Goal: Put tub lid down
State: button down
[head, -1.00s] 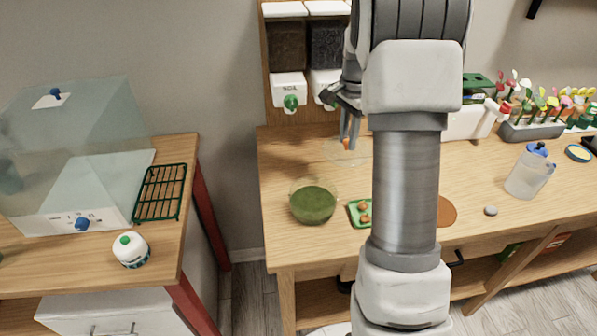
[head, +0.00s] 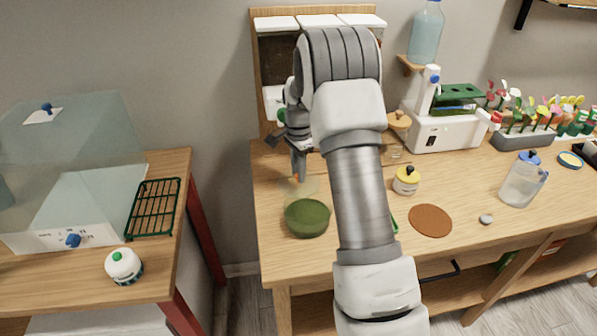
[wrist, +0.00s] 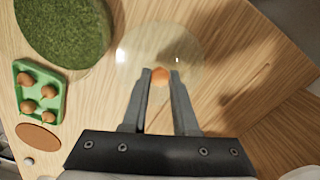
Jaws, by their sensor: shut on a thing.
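My gripper (head: 299,168) is shut on the orange knob (wrist: 160,76) of the clear, see-through tub lid (wrist: 132,45). In the head view the lid (head: 292,187) shows faintly below the fingers, just behind the tub of green moss (head: 307,218). In the wrist view the lid is beside the moss (wrist: 66,28), over wood tabletop. I cannot tell whether the lid touches the table or hangs a little above it.
A green tray of brown bulbs (wrist: 40,90) is mostly behind my arm in the head view. Dispensers (head: 278,105) rise behind. Bare tabletop (head: 270,175) lies left of my gripper.

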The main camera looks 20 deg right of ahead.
jog(key=shift+f, duration=0.1)
jog(key=shift+f, duration=0.3)
jog(key=c, duration=0.7)
grip_release()
jog(key=shift+r, duration=0.1)
jog(key=shift+r, duration=0.1)
